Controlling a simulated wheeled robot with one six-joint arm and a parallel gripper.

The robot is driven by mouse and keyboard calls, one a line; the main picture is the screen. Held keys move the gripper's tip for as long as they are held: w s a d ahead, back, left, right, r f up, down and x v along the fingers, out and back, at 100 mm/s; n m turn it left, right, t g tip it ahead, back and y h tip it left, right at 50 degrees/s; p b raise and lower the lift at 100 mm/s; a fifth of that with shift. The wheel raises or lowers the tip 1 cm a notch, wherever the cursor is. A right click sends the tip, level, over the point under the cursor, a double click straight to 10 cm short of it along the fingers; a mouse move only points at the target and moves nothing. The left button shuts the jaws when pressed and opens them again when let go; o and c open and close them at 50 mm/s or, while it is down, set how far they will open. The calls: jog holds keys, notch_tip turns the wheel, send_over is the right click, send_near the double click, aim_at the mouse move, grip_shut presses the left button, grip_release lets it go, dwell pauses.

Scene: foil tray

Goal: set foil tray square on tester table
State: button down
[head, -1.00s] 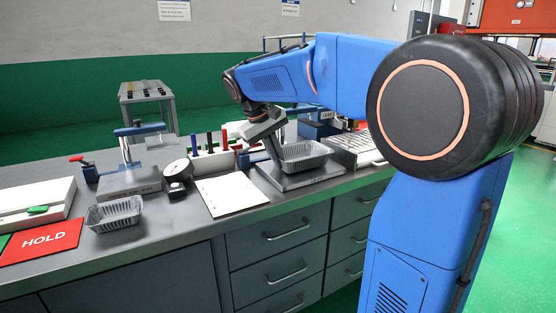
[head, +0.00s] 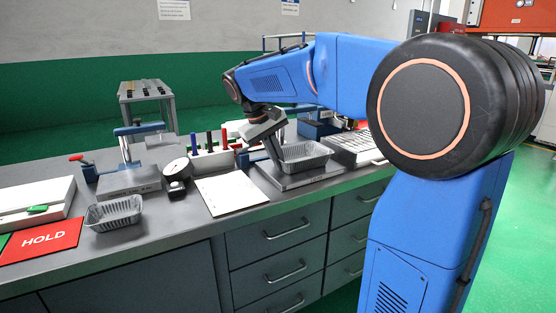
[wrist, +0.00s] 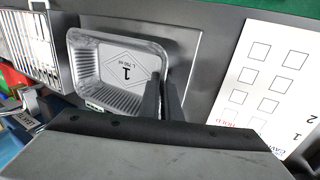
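A silver foil tray (head: 305,152), marked 1 inside, is over the flat grey tester table (head: 333,172) at the right of the bench. In the wrist view the foil tray (wrist: 120,65) looks upright, and the grey plate (wrist: 195,62) shows beside it. My gripper (head: 278,160) is at the tray's left side in the head view. In the wrist view my gripper (wrist: 161,95) has its two fingers close together at the tray's side wall, apparently pinching it. The tray's underside is hidden, so I cannot tell whether it touches the plate.
A second foil tray (head: 113,213) sits at the left front of the bench, by a red HOLD card (head: 42,241). A paper sheet (head: 231,194) lies left of the tester table. Marker pens (head: 210,142) stand behind it. A white ribbed rack (head: 352,147) is close on the right.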

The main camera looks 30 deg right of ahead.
jog(key=c, duration=1.9)
grip_release()
jog(key=shift+d, duration=0.1)
jog(key=v, duration=1.7)
jog(key=shift+r, duration=0.2)
jog(key=shift+s, duration=0.1)
jog(key=s+f+t+y, duration=0.1)
jog(key=s+f, duration=0.8)
jog(key=f, duration=0.1)
jog(key=s+f+t+y, duration=0.2)
jog(key=s+f, duration=0.8)
jog(key=s+f+t+y, duration=0.1)
jog(key=s+f, duration=0.8)
jog(key=f, duration=0.2)
jog(key=shift+s+a+t+y, duration=0.25)
jog(key=shift+a+t+y, duration=0.05)
jog(key=shift+a, duration=0.1)
